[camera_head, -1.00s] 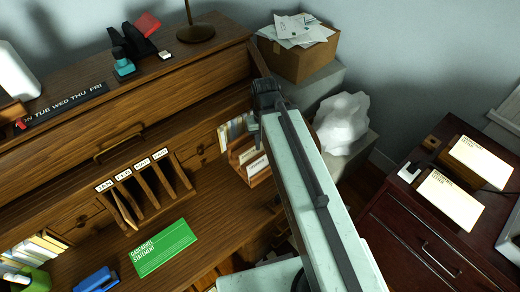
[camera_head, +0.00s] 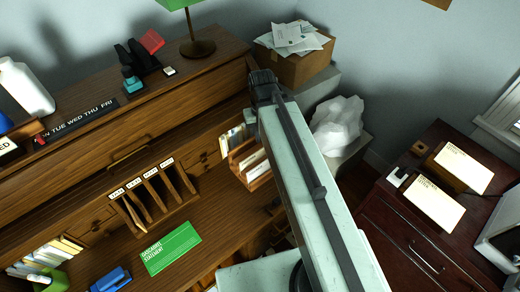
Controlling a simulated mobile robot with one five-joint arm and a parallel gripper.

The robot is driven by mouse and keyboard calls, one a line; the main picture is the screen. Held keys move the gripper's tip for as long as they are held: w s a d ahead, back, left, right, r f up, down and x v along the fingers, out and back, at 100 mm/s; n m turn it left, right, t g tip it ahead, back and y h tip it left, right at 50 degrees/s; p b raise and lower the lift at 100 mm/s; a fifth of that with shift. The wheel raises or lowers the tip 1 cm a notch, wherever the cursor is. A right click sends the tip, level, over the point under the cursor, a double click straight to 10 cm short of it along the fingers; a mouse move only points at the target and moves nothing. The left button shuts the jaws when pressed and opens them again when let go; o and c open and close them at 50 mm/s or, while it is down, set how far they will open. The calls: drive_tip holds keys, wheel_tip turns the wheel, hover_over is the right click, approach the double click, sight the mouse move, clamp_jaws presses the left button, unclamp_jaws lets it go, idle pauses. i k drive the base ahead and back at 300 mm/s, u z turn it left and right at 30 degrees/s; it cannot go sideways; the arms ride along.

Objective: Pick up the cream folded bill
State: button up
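I cannot clearly single out a cream folded bill. A narrow cream edge (camera_head: 140,213) shows in the leftmost slot of the month-labelled sorter (camera_head: 160,187) on the wooden desk, and may be it. Other pale papers stand in the left pigeonhole (camera_head: 48,256) and in the wooden letter holder (camera_head: 252,166). My pale green arm crosses the middle of the view, from the bottom right up to a dark joint near the desk's right end. My gripper does not show; it is hidden behind the arm or out of frame.
A green statement (camera_head: 171,247) and a blue stapler-like object (camera_head: 111,281) lie on the desk. A white crumpled bag (camera_head: 337,126) and a box of papers (camera_head: 296,64) stand at right. A dark red cabinet (camera_head: 400,236) bears cream sheets (camera_head: 433,204).

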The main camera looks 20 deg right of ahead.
sight(256, 157)
drive_tip(key=k, duration=1)
drive_tip(key=z, duration=0.7)
drive_tip(key=i, duration=1.2)
drive_tip(key=u, duration=3.2)
